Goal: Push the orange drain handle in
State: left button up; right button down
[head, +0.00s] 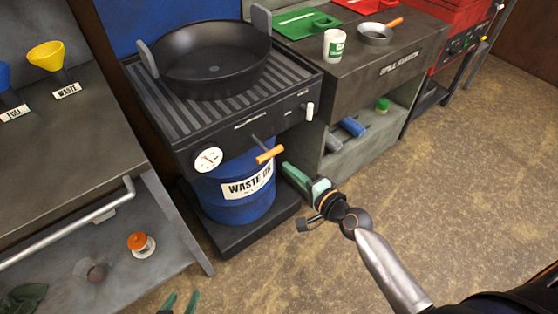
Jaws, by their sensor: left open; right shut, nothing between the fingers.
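The orange drain handle (270,154) is a short bar on the end of a thin dark rod. The rod sticks out from the front of the black drain station (222,124), above the blue waste oil drum (232,203). My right gripper (286,167) is shut and empty, its green fingers pointing at the station. Its tips are just below and right of the handle's right end, with a small gap in the picture; I cannot tell the depth between them. My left gripper (179,302) is open at the bottom edge, far below the handle, mostly cut off.
A wide black pan (213,60) rests on the station's ribbed top. A round gauge (208,160) and a white lever (310,111) are on its front. A grey bench (60,160) stands left, the spill station (385,75) right. The brown floor in front is clear.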

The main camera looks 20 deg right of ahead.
aim_at(267, 151)
jog(key=x, duration=0.4)
jog(key=shift+w+a+f, duration=0.1)
jog(key=shift+w+a, duration=0.1)
jog(key=shift+w, duration=0.2)
pick_arm(q)
jog(key=shift+s+d+f, duration=0.1)
jog(key=shift+d+f, duration=0.15)
jog(key=shift+d, duration=0.05)
pick_arm(e)
jog(key=x, duration=0.3)
jog(key=r+b+x, duration=0.1)
jog(key=x, duration=0.1)
pick_arm(q)
jog(key=shift+d+f, duration=0.1)
jog(key=shift+d, duration=0.05)
pick_arm(e)
jog(key=shift+w+r, duration=0.15)
jog(key=shift+r, duration=0.05)
jog(key=shift+r, duration=0.1)
